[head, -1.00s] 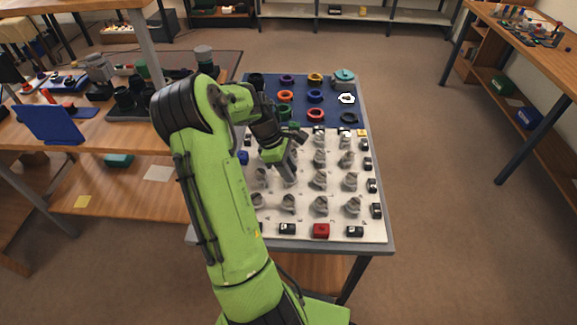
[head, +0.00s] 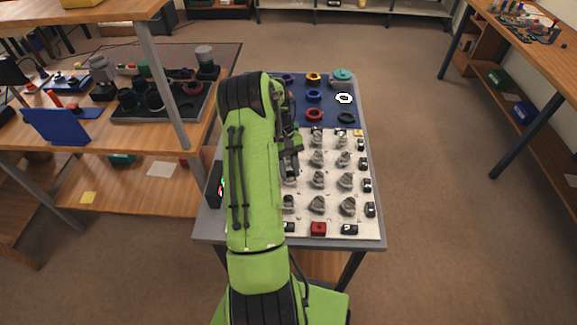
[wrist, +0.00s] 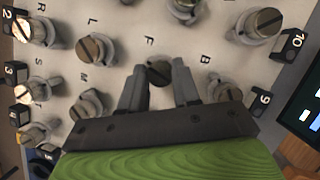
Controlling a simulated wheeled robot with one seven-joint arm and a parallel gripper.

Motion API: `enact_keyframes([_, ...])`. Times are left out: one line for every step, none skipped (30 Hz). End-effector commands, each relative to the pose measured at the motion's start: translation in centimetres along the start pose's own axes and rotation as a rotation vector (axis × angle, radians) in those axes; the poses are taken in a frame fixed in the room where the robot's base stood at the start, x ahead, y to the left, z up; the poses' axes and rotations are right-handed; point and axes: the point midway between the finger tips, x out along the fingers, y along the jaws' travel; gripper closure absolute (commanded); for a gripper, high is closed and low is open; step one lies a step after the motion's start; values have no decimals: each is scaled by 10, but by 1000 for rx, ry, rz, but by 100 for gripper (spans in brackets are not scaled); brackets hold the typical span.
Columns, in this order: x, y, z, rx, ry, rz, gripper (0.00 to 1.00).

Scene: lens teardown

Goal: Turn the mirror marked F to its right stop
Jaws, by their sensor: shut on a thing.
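The mirror marked F (wrist: 160,71) is a round grey slotted knob top on the white board, just below its printed letter F in the wrist view. My gripper (wrist: 160,82) is shut on it, with one finger on each side. In the head view my gripper (head: 290,168) is low over the left part of the board (head: 330,187), and my arm hides the F mirror there. The mirror's exact turn angle and its stops are hard to make out.
Similar mirrors stand close around, such as one by L (wrist: 97,48) and one by B (wrist: 222,90). Black numbered blocks, including block 9 (wrist: 260,102), line the edges. A blue mat (head: 330,105) with coloured rings lies behind. A dark screen (wrist: 303,105) stands beside the board.

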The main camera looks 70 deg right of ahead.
Motion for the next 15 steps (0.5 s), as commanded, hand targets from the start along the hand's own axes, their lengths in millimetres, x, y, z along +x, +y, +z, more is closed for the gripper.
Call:
enact_keyframes([-2,1,1,41,2,-18,99])
enact_keyframes([-2,2,1,67,2,-29,99])
enact_keyframes([-2,1,0,100,2,-43,99])
enact_keyframes([-2,2,1,125,2,-53,99])
enact_keyframes([-2,2,0,147,2,-63,99])
enact_keyframes([-2,2,1,179,2,-76,99])
enact_keyframes([-2,2,0,201,2,-85,99])
enact_keyframes([-2,2,0,223,2,-94,99])
enact_keyframes([-1,2,1,251,2,-105,99])
enact_keyframes([-1,2,0,269,2,-113,99])
enact_keyframes([-1,2,0,289,2,-121,99])
enact_keyframes([-1,3,1,313,2,-130,99])
enact_keyframes([-1,3,0,328,2,-137,99])
enact_keyframes([-1,3,0,344,2,-143,99])
enact_keyframes([-1,3,1,363,3,-151,99])
